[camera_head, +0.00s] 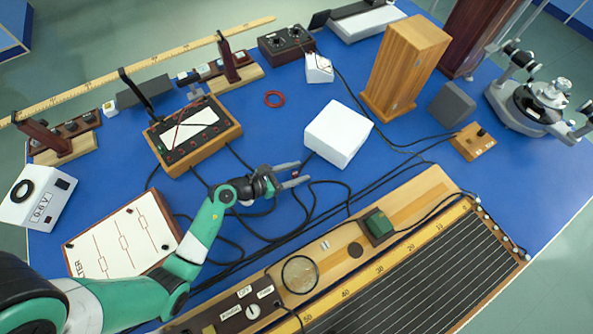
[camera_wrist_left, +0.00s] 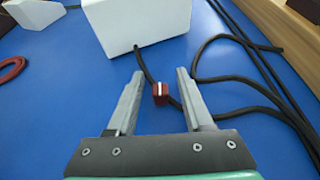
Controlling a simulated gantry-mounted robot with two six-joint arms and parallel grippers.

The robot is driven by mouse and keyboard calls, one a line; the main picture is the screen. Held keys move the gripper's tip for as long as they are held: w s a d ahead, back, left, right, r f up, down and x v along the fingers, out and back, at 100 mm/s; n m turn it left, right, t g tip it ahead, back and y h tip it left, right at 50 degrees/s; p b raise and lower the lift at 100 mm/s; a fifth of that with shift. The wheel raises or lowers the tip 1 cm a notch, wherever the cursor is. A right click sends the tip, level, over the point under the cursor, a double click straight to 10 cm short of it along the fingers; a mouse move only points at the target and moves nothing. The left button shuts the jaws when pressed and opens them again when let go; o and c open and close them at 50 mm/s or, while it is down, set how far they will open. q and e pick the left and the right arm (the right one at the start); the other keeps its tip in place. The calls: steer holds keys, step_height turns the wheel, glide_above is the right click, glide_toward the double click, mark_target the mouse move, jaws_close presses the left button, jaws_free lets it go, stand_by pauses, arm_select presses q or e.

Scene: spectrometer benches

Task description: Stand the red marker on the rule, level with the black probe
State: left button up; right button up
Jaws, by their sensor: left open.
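The red marker (camera_wrist_left: 160,93) is a small red block with a white stripe. In the left wrist view it shows between my open fingers, touching neither; its height relative to them is unclear. In the head view the marker (camera_head: 296,174) is a tiny red patch between the fingertips. My left gripper (camera_head: 302,173) is open and empty, low over the blue bench; it also shows in the wrist view (camera_wrist_left: 159,82). A yellow numbered rule (camera_head: 399,255) runs along the front wired board. A dark green block (camera_head: 378,225) with a cable sits beside it; I cannot tell whether it is the black probe.
A white box (camera_head: 338,133) stands just beyond the gripper. Black cables (camera_head: 318,205) loop around the gripper area. A magnifier (camera_head: 299,274) lies on the front board. A second yellow rule (camera_head: 160,58) stands at the back. A meter box (camera_head: 194,135) is behind the left arm.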

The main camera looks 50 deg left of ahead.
arm_select(q)
steer(key=shift+s+r+p, duration=0.15)
steer(key=shift+r+p, duration=0.15)
steer(key=shift+r, duration=0.05)
steer(key=p+v, duration=0.2)
steer(key=v, duration=0.1)
steer(key=shift+s+a+r, duration=0.1)
steer(key=shift+s+a, duration=0.05)
steer(key=shift+s, duration=0.2)
